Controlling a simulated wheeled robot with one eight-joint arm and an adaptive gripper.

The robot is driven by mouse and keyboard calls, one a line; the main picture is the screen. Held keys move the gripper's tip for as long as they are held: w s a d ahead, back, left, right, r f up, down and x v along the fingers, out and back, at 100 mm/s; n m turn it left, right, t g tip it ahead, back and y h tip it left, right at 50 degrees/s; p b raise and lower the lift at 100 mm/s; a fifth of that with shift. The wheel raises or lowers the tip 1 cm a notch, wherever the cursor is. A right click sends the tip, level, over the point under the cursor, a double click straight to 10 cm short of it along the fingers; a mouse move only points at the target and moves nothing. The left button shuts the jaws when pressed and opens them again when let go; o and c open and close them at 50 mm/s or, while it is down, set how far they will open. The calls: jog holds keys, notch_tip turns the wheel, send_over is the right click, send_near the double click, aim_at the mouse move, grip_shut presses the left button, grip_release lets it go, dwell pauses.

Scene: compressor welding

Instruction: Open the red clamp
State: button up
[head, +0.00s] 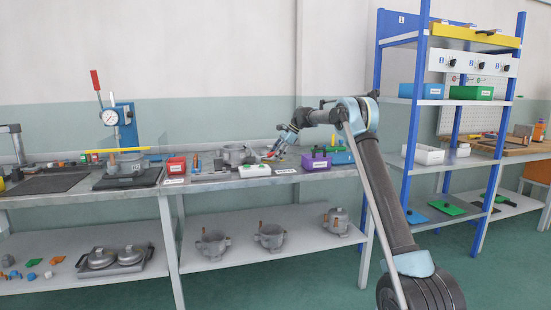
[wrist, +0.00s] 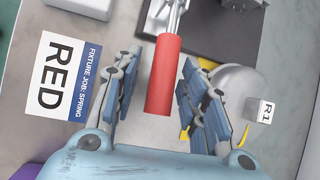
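The red clamp's handle (wrist: 165,75) is a red cylinder on a metal rod in the wrist view. The rod leads up to a metal part at the top edge, and the rest of the clamp is cut off. My gripper (wrist: 160,78) is open, with one blue-grey finger on each side of the handle. Gaps show between both fingers and the handle. In the head view my gripper (head: 284,143) is low over the workbench, beside the fixture area, and the clamp is too small there to make out clearly.
A card reading RED (wrist: 62,75) lies left of the handle. A rounded grey metal part (wrist: 232,85) and a small block marked R1 (wrist: 262,112) are at right. The workbench (head: 225,182) also holds a purple bin (head: 316,162) and a red bin (head: 175,166). A blue shelf rack (head: 412,130) stands right.

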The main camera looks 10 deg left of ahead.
jog(key=v, duration=1.1)
jog(key=shift+d+r, duration=0.2)
jog(key=shift+r, duration=0.15)
dwell(0.4)
